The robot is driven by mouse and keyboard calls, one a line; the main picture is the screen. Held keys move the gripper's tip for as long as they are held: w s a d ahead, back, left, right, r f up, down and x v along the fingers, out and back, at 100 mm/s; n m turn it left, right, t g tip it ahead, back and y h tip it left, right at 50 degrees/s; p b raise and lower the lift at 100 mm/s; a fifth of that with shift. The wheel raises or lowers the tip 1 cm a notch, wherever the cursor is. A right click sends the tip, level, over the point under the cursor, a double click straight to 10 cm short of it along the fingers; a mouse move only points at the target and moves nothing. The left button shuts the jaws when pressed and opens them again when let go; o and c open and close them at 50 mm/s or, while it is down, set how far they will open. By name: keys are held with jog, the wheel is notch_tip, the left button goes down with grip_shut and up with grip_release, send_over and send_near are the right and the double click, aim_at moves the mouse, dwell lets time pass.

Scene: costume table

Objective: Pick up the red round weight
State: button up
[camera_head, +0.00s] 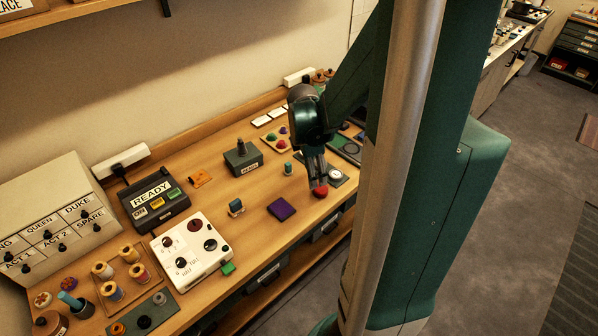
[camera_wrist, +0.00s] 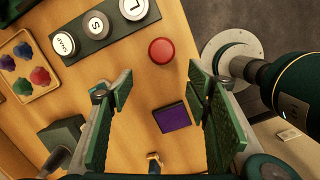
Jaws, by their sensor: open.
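The red round weight (camera_head: 320,190) sits on the wooden table near its front edge. In the wrist view the weight (camera_wrist: 162,51) is a red disc on bare wood, ahead of the fingertips and roughly centred between them. My gripper (camera_head: 315,175) points down just above and behind the weight in the head view, partly overlapping it. In the wrist view my gripper (camera_wrist: 158,88) has its two green pads spread apart with nothing between them. I cannot tell whether a finger touches the weight.
A purple square (camera_wrist: 172,117) lies close to the weight. A dark strip with white round pieces (camera_wrist: 97,25) and a tray of coloured knobs (camera_wrist: 24,66) stand nearby. A white device (camera_head: 190,252) and a READY box (camera_head: 152,203) stand to the left. Bare wood surrounds the weight.

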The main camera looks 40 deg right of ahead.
aim_at(321, 188)
jog(key=shift+s+d+f+n, duration=0.25)
jog(key=shift+d+f, duration=0.15)
jog(key=shift+d, duration=0.1)
jog(key=shift+s+d+f+n, duration=0.15)
jog(key=shift+s+d+f, duration=0.05)
jog(key=shift+d+f, duration=0.2)
jog(key=shift+d+f, duration=0.25)
jog(key=shift+f, duration=1)
jog(key=shift+s+d+f+b, duration=0.1)
jog(key=shift+d+f+b, duration=0.15)
jog(key=shift+f, duration=1.05)
jog(key=shift+s+d+f+b, duration=0.1)
jog(key=shift+d+f, duration=0.15)
jog(key=shift+f, duration=1)
jog(key=c, duration=1.1)
jog(key=shift+r, duration=0.15)
jog(key=shift+c, duration=0.4)
